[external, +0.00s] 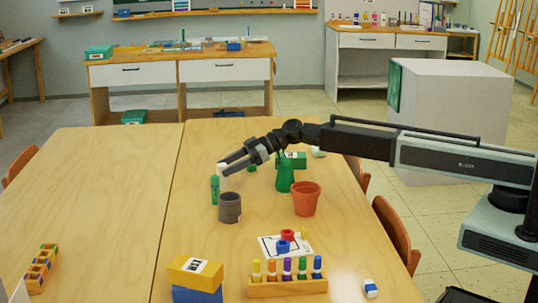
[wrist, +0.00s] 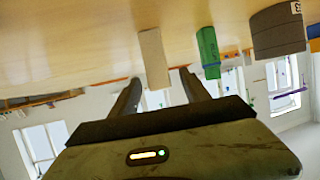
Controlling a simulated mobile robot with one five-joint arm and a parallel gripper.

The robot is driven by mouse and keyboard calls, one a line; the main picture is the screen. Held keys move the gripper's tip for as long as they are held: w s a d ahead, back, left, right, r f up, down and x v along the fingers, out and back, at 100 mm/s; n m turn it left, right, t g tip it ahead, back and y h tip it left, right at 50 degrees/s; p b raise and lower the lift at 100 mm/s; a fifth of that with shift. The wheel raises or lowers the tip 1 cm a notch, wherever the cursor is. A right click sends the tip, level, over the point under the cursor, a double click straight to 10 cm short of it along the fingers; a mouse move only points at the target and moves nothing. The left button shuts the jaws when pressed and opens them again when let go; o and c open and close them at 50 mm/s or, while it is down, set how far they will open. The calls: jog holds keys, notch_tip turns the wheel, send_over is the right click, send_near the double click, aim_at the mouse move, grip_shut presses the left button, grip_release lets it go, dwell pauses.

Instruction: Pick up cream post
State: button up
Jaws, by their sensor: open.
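The cream post (wrist: 154,58) stands on the wooden table in the wrist view, which is upside down. It appears between the two fingers of my gripper (wrist: 160,80). In the external view the pale post (external: 222,184) is partly covered by my gripper (external: 223,166), whose fingers point left and slightly down at its upper part. The gripper is open, with a gap between its fingers. I cannot tell how far the fingers reach around the post.
A green marker (external: 214,190) and a dark grey cup (external: 229,208) stand close by the post. A green bottle (external: 285,174) and a terracotta pot (external: 306,199) stand to the right under my arm. The table's left half (external: 95,190) is mostly clear.

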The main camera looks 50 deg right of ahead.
jog(key=b+x, duration=0.1)
jog(key=x, duration=0.4)
jog(key=shift+w+a+b, duration=0.1)
jog(key=shift+b, duration=0.25)
jog(key=shift+r, duration=0.15)
grip_shut()
